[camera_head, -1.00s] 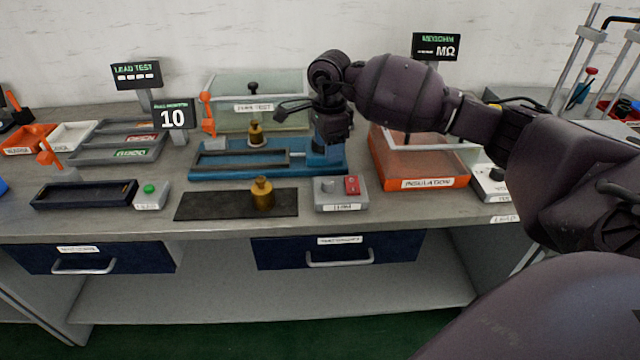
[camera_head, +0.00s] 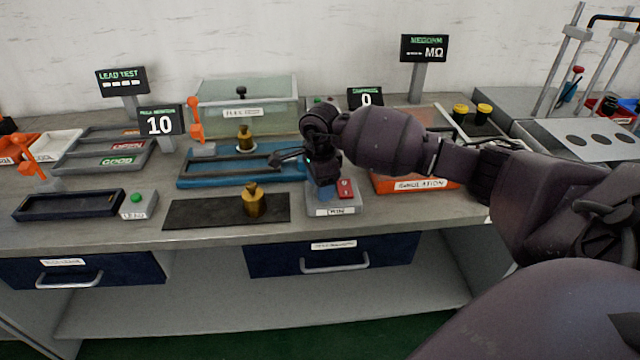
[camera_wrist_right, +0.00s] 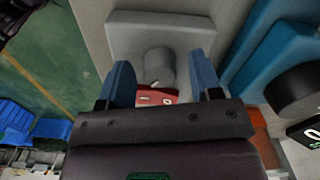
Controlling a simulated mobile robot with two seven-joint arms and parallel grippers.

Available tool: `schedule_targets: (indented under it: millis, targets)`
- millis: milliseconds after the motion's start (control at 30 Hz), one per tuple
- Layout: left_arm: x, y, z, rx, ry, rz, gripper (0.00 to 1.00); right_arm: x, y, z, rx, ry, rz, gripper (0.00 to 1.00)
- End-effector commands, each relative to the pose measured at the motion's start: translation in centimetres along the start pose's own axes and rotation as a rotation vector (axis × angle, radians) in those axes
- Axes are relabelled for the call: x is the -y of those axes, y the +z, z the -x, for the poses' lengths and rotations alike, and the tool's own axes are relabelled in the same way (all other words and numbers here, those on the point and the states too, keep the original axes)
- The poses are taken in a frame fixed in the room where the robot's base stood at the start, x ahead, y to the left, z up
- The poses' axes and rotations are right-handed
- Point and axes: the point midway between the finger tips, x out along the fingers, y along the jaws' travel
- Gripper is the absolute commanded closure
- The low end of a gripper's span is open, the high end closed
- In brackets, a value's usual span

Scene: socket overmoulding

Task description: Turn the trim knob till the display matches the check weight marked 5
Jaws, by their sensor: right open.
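The trim box (camera_head: 333,208), a grey block labelled TRIM, stands near the bench's front edge. Its grey knob (camera_wrist_right: 158,66) shows in the right wrist view; in the head view my gripper hides it. My right gripper (camera_head: 322,190) is open over the box. In the wrist view its blue fingers (camera_wrist_right: 160,62) stand apart, one on each side of the knob; contact cannot be told. A brass weight (camera_head: 254,203) stands on a dark mat, another (camera_head: 245,142) on the blue tester. Their marks are unreadable. One display (camera_head: 160,124) reads 10; another (camera_head: 366,98) reads 0. My left gripper is out of view.
A red switch (camera_head: 346,189) sits on the trim box beside the knob. The blue tester (camera_head: 200,182) lies behind, and the orange insulation box (camera_head: 420,185) to the right. A black tray (camera_head: 68,206) and a green-button box (camera_head: 138,206) are at left.

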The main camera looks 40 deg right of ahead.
Motion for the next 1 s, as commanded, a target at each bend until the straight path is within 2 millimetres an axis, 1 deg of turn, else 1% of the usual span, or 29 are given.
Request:
schedule_targets:
  millis: [67,100,367,400,667,867,1000]
  targets:
    - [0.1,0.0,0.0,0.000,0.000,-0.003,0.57,0.0,0.0,0.0,0.000,0.000,0.000,0.42]
    - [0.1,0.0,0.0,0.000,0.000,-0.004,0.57,0.0,0.0,0.0,0.000,0.000,0.000,0.45]
    - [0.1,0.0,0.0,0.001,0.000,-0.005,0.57,0.0,0.0,0.0,0.001,0.000,0.000,0.84]
    - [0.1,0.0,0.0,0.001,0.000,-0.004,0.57,0.0,0.0,0.0,0.001,0.000,0.000,0.91]
    - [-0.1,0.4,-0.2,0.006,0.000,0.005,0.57,0.0,0.0,-0.1,0.000,0.002,0.030,0.91]
    - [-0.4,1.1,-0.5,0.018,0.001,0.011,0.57,0.0,-0.1,-0.3,-0.003,0.003,0.131,0.91]
    - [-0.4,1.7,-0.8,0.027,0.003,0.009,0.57,0.0,-0.1,-0.3,-0.002,0.003,0.229,0.91]
